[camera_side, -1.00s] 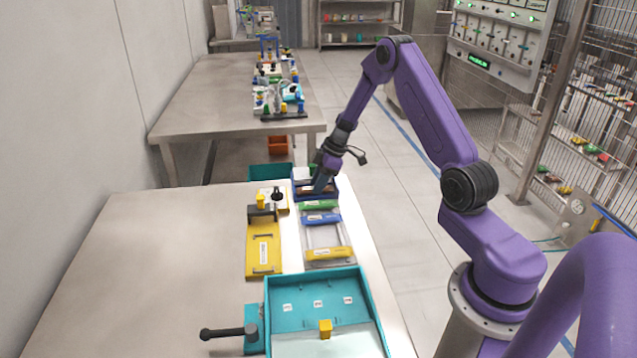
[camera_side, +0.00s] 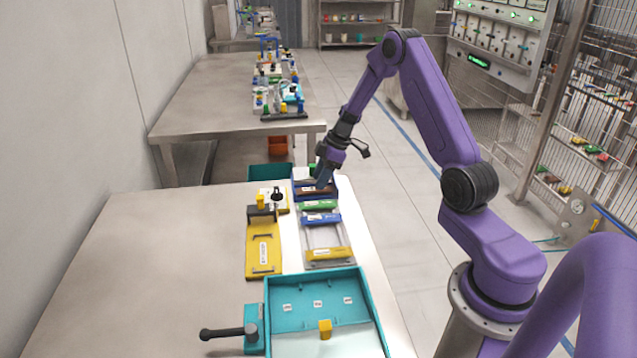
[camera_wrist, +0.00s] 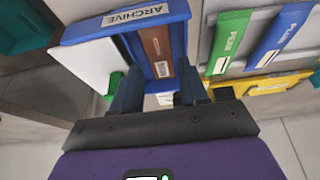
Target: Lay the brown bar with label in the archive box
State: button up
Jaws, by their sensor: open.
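The archive box is blue with an ARCHIVE label and stands at the far end of the near table; its rim shows in the wrist view (camera_wrist: 85,32) and in the side view (camera_side: 298,188). The brown bar with a white label (camera_wrist: 157,45) lies inside it, along the box. My gripper (camera_wrist: 160,95) is open, its two dark fingers apart with the near, labelled end of the bar showing between and beyond them. In the side view my gripper (camera_side: 322,180) is just above the box and partly hides the bar. Whether the fingers touch the bar cannot be told.
Beside the box is a rack with a green bar (camera_wrist: 231,35), a blue bar (camera_wrist: 285,35) and a yellow bar (camera_side: 328,254). A yellow tray (camera_side: 263,262) and an open teal box (camera_side: 285,277) stand nearer. The table's left part is clear.

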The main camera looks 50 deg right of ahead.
jog(key=v, duration=0.9)
jog(key=s+a+r+n+g, duration=0.1)
jog(key=s+a+r+g, duration=0.3)
jog(key=a, duration=0.8)
jog(key=s+a+r+n+t, duration=0.1)
jog(key=s+a, duration=0.6)
jog(key=a, duration=0.4)
jog(key=s+a+r+n+h, duration=0.1)
jog(key=s+a, duration=0.3)
jog(key=s, duration=1.8)
jog(key=shift+r+n+h, duration=0.25)
jog(key=shift+n+h, duration=0.05)
jog(key=shift+h, duration=0.6)
jog(key=shift+a, duration=0.1)
